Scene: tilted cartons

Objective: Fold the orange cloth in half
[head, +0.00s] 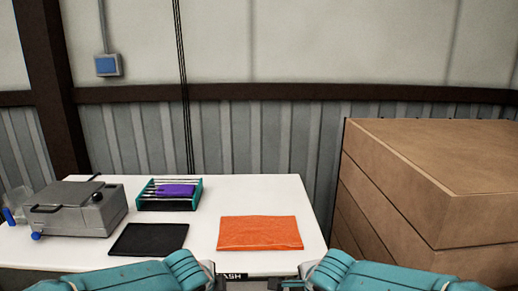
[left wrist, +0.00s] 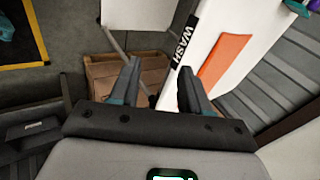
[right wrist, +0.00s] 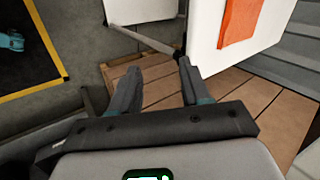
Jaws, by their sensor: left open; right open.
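The orange cloth (head: 260,233) lies flat as a rough rectangle on the white table (head: 205,258), near its front right part. Part of it shows in the left wrist view (left wrist: 222,58) and in the right wrist view (right wrist: 238,24). My left gripper (left wrist: 159,70) is open and empty, short of the table's front edge and apart from the cloth. My right gripper (right wrist: 160,70) is also open and empty, apart from the cloth. In the head view both arms come in at the bottom, and their fingertips are not clearly visible.
A black tray (head: 149,239) lies left of the cloth. Behind it stands a teal rack (head: 168,204) with a purple item (head: 176,190). A grey machine (head: 75,209) stands at the left. Large brown cartons (head: 440,180) stand right of the table. The table behind the cloth is clear.

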